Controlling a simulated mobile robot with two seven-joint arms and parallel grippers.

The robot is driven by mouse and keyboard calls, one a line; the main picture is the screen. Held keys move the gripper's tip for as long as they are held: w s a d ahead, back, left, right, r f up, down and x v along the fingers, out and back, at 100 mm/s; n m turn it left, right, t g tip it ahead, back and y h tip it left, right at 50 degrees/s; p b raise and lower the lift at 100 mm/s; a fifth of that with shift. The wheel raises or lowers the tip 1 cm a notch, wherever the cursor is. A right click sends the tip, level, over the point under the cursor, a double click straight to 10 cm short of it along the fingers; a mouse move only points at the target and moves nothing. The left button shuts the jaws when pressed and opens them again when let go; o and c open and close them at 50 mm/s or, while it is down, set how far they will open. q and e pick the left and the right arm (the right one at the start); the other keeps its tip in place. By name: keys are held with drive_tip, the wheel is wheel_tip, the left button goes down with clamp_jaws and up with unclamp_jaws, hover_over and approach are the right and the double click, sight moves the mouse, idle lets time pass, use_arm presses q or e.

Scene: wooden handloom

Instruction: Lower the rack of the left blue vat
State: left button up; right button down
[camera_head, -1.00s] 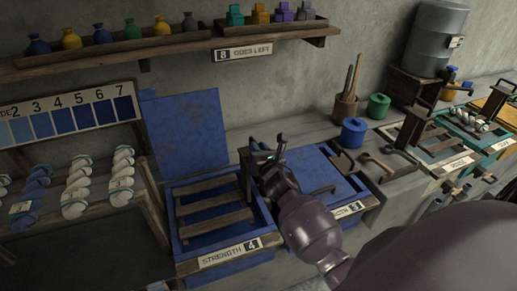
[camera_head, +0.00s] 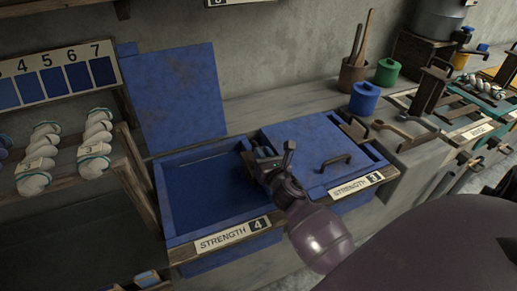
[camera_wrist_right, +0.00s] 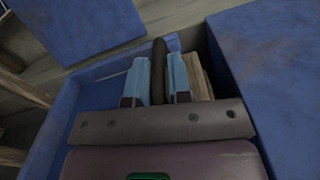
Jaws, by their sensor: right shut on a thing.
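The left blue vat (camera_head: 163,205) bears a "STRENGTH 4" label, and its blue lid (camera_head: 180,100) stands up behind it. Dark blue liquid (camera_head: 210,195) fills the open top, and no rack slats show above it. My right gripper (camera_head: 264,160) is at the vat's right inner side, low by the rim. In the wrist view its light blue fingers are shut on the dark rack handle (camera_wrist_right: 158,65). A wooden upright (camera_wrist_right: 198,75) stands just right of the fingers. The rest of the rack is hidden. My left gripper is not in view.
A closed blue vat (camera_head: 315,150) labelled "STRENGTH 3" stands close on the right. Yarn skeins (camera_head: 38,158) lie on a wooden rack at the left. A blue jar (camera_head: 364,98) and a green jar (camera_head: 387,72) stand behind on the counter.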

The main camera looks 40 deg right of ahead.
drive_tip(key=shift+a+f+b, duration=0.25)
drive_tip(key=shift+f+b, duration=0.05)
drive_tip(key=shift+f, duration=0.55)
drive_tip(key=c, duration=1.1)
unclamp_jaws()
drive_tip(key=shift+d+r, duration=0.1)
drive_tip(key=shift+r, duration=0.1)
